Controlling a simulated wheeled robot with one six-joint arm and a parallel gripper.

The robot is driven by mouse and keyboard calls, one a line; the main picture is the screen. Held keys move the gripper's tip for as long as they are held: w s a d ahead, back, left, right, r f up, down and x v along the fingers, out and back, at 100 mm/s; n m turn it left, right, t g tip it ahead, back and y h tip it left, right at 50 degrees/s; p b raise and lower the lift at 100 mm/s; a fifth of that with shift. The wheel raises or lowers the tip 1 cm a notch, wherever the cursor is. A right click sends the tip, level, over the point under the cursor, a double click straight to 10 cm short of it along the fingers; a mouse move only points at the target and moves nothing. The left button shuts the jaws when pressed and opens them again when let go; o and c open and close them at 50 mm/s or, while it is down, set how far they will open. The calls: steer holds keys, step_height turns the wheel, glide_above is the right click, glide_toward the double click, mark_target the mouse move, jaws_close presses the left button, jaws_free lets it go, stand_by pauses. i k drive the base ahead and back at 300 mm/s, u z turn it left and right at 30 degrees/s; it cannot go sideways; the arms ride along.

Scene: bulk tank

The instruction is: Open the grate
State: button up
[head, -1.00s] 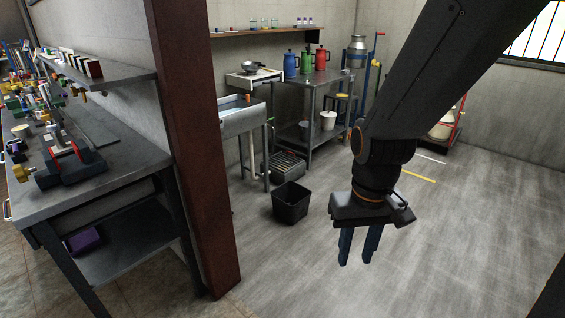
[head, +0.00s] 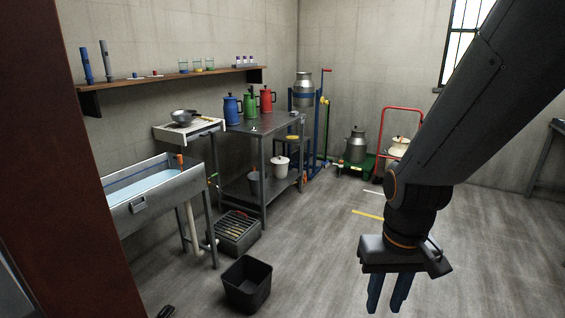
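The grate (head: 238,227) is a set of bars on top of a low grey metal box on the floor. It sits between the sink's legs and the steel table, and it looks closed and flat. My gripper (head: 388,294) hangs at the lower right of the head view, pointing down with blue fingers. A gap shows between the fingers and nothing is between them. It is well to the right of the grate and nearer to me, not touching anything.
A black bin (head: 247,285) stands on the floor just in front of the grate. A sink (head: 165,203) with a drain pipe is to the left, a steel table (head: 270,130) behind. A brown post (head: 60,170) fills the left edge. The floor (head: 310,260) at centre is clear.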

mark_target(228, 213)
steer(key=z, duration=0.3)
steer(key=i, duration=1.9)
steer(key=u, duration=0.2)
steer(key=i, duration=1.9)
steer(key=u, duration=0.8)
steer(key=i, duration=0.8)
steer(key=u, duration=0.25)
